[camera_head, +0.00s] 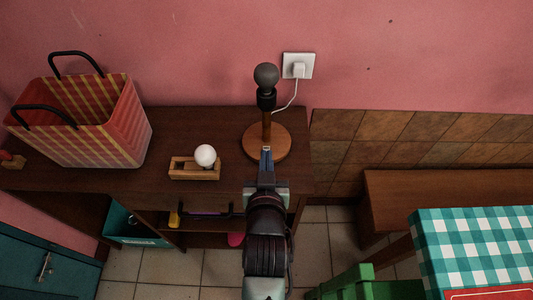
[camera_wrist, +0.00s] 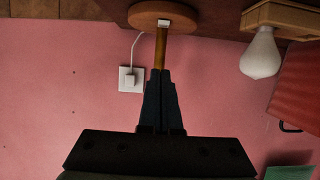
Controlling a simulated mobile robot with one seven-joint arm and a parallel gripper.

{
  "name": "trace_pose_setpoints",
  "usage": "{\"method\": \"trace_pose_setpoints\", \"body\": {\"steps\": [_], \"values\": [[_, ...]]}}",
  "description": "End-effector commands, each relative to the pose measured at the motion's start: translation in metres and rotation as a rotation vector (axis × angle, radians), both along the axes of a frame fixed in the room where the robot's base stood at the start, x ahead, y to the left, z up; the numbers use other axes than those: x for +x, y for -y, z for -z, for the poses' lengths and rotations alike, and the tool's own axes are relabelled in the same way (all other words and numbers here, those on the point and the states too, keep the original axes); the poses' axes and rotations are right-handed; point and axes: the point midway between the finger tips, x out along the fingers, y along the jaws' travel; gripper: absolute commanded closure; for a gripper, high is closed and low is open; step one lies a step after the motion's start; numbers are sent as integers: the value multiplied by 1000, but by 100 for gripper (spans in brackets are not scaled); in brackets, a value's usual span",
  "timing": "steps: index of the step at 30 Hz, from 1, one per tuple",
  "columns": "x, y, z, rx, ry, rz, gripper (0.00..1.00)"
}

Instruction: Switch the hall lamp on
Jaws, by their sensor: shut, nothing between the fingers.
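The lamp stands upright at the right end of the dark wooden shelf top, with a round wooden base (camera_head: 254,143), a thin wooden stem (camera_head: 267,122) and a black socket. Its bulb (camera_head: 266,75) is dark grey and unlit. In the wrist view, which is upside down, a small white switch (camera_wrist: 163,22) shows on the base (camera_wrist: 145,15). My gripper (camera_head: 266,151) is shut and empty, its tips in front of the base in the head view. In the wrist view the gripper (camera_wrist: 160,73) overlaps the stem. I cannot tell whether it touches the lamp.
A white bulb (camera_head: 205,155) sits in a wooden holder (camera_head: 193,175) left of the lamp. A striped bag (camera_head: 110,125) stands further left. The lamp's cord (camera_head: 290,102) runs to a plugged wall socket (camera_head: 298,66). A bench (camera_head: 450,185) and checked table (camera_head: 470,240) are at right.

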Motion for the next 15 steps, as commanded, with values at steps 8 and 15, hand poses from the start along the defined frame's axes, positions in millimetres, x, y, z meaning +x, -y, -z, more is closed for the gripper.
{"method": "trace_pose_setpoints", "body": {"steps": [8, 15], "values": [[49, 0, 18, -1, 2, 0, 100], [49, 0, 50, 1, -1, 0, 100]]}}
